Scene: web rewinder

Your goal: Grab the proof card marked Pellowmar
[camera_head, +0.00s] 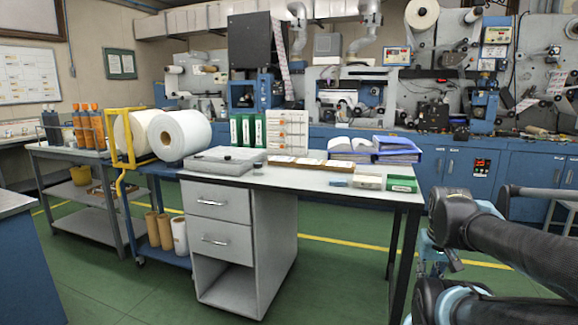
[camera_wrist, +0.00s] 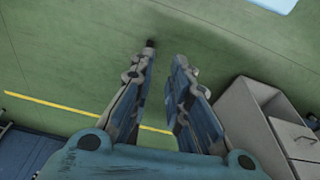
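Several small white cards lie in a row on a brown strip (camera_head: 297,162) on the grey-topped desk (camera_head: 240,176) in the head view. Their print is too small to read, so I cannot tell which card is marked Pellowmar. My gripper (camera_wrist: 165,52) is open and empty in the wrist view, its two fingers apart above the green floor. In the head view my arm is at the right, beside the desk's right end and apart from the cards. No card shows in the wrist view.
Blue paper trays (camera_head: 397,147), a green box (camera_head: 402,184), a cream box (camera_head: 368,182) and a flat grey device (camera_head: 222,161) stand on the desk. Green-and-white binders (camera_head: 247,130) stand behind. White rolls (camera_head: 180,134) sit on a cart at left.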

